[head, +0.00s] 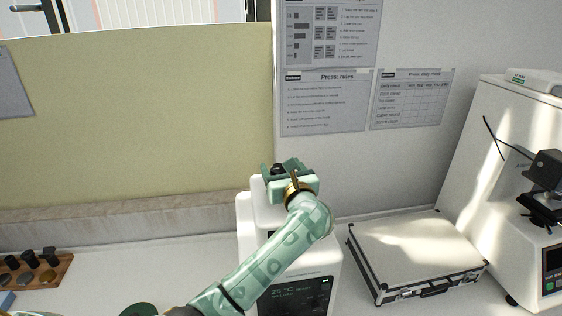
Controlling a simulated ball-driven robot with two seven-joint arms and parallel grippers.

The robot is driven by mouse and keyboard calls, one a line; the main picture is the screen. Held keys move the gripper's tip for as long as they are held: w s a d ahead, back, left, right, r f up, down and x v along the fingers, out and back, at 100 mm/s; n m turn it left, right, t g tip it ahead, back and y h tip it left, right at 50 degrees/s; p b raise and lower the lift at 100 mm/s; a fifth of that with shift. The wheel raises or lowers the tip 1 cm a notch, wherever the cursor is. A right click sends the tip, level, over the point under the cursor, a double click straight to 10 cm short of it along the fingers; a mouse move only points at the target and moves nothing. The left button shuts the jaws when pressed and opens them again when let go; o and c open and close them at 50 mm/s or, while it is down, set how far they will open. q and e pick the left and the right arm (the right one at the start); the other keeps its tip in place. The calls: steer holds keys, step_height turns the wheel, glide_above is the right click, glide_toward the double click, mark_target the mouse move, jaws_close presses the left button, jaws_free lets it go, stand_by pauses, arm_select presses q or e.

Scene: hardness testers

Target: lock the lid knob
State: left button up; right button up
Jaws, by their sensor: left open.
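A white machine (247,232) with a dark display reading 25 °C (300,296) stands on the bench at the middle. My left arm reaches up across its front. My left gripper (280,169) is over the top of the machine, pointing away from me, and is open. The lid knob cannot be made out. The gripper and wrist cover much of the machine's top, and a small dark part shows by the fingers. I cannot tell whether the fingers are around the knob or touching it. My right gripper is not in view.
A closed white case with dark edges (418,246) lies right of the machine. A white tester (480,170) stands at the far right. A wooden block with dark pegs (40,270) is at the left. A yellowish panel (130,120) rises behind.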

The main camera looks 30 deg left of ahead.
arm_select(q)
steer(key=shift+w+a, duration=0.1)
steer(key=shift+r, duration=0.1)
steer(key=c, duration=1)
steer(key=shift+m+t+h, duration=0.8)
steer(key=shift+h, duration=0.2)
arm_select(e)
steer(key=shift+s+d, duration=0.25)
arm_select(q)
steer(key=o, duration=1)
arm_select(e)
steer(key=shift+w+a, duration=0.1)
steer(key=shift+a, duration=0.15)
